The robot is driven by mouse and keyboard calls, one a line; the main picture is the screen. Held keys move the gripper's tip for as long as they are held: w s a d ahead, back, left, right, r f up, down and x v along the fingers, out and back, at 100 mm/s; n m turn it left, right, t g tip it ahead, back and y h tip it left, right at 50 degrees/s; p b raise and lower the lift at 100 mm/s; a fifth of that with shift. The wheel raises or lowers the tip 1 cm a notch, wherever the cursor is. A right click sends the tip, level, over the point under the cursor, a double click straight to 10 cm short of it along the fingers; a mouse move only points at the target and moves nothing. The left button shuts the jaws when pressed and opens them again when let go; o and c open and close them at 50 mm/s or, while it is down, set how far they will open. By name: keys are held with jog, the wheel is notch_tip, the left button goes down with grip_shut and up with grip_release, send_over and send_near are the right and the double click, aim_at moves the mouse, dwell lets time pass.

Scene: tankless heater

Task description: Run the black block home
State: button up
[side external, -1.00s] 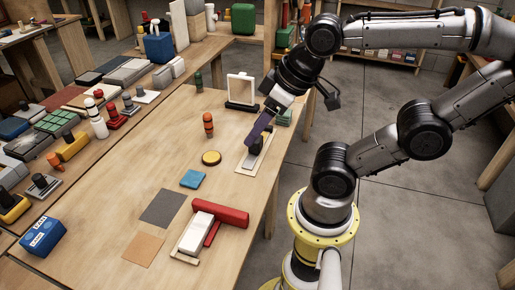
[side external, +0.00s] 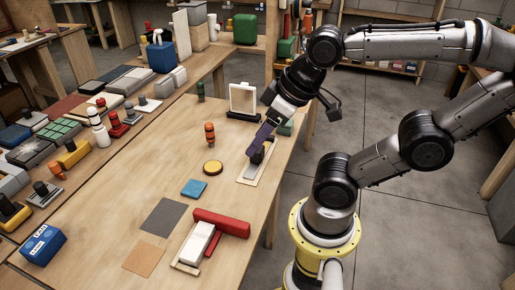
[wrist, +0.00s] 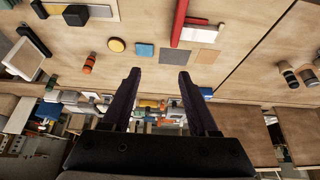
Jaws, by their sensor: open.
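The black block (side external: 258,154) sits on a pale narrow board with a dark slot (side external: 248,178) near the table's right edge. It also shows at the upper left of the wrist view (wrist: 75,14), on its pale board (wrist: 101,12). My gripper (side external: 254,146) is by the block in the side view, its dark fingers pointing down and left and partly covering that area. Contact with the block cannot be told there. In the wrist view my gripper (wrist: 158,75) has its two fingers spread with nothing between them, and the block lies outside them.
A white panel in a dark stand (side external: 243,99) is just behind the board. An orange-banded peg (side external: 210,134), yellow disc (side external: 212,167) and blue square (side external: 194,188) lie left. A red bar (side external: 222,222) and white block (side external: 200,239) are nearer. Clear wood lies between.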

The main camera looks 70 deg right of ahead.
jog(key=o, duration=0.4)
jog(key=shift+c, duration=0.2)
jog(key=shift+o, duration=0.8)
jog(key=shift+n, duration=0.4)
jog(key=w+r+n, duration=0.2)
jog(key=m+g, duration=0.3)
jog(key=g, duration=0.3)
send_over(257, 153)
jog(key=d, duration=0.3)
notch_tip(257, 153, down, 13)
jog(key=f, duration=1.2)
jog(key=shift+w+a+f, duration=0.3)
jog(key=shift+w+f, duration=0.05)
jog(key=shift+w, duration=0.05)
